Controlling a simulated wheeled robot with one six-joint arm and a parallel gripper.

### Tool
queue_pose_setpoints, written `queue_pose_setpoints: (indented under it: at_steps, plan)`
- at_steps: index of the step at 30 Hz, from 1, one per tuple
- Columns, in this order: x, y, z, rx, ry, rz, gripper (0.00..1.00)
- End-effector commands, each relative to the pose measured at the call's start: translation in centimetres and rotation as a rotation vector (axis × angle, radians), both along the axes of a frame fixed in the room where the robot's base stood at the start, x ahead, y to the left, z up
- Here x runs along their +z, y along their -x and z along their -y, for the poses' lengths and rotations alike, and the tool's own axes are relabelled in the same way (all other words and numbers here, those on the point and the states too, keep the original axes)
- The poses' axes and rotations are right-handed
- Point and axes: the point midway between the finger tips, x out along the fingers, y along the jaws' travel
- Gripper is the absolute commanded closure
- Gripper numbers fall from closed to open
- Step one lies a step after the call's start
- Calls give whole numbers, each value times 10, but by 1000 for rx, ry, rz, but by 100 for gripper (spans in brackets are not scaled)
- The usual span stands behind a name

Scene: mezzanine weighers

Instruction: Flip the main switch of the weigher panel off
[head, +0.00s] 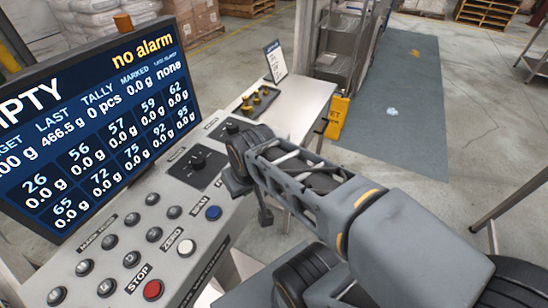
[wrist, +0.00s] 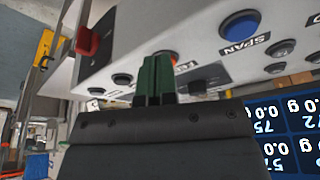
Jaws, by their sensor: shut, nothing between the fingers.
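The weigher panel (head: 150,205) is a light grey sloped console with round buttons, knobs and a screen (head: 100,115) reading "no alarm". In the wrist view, the panel (wrist: 200,40) appears upside down. A red knob or handle (wrist: 88,42), possibly the main switch, sticks out near the panel's end; its label and setting cannot be read. My gripper (wrist: 155,78) is shut and empty, its green fingertips close to the panel face, beside the red handle and not on it. A red-orange round part is partly hidden behind the fingertips; contact cannot be told. In the head view, my arm hides that end.
A red STOP button (head: 153,290), white ZERO button (head: 186,247) and blue SPAN button (head: 213,213) sit on the panel near my arm. A bench (head: 300,105) with a dark tray (head: 256,101) stands beyond. A yellow wet-floor sign (head: 338,118) stands on the floor.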

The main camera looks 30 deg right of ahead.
Motion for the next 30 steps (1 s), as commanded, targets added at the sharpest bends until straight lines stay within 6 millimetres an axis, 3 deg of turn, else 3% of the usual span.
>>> queue_pose_setpoints:
  at_steps: [10,14,17,22,30]
  plan:
    - [1,-2,2,-23,-7,-6,100]
    - [9,-15,9,-192,-53,-53,100]
    - [19,-35,29,-466,-120,-123,100]
    - [29,-75,84,-1099,-244,-273,100]
    - [18,-110,182,-2018,-333,-479,100]
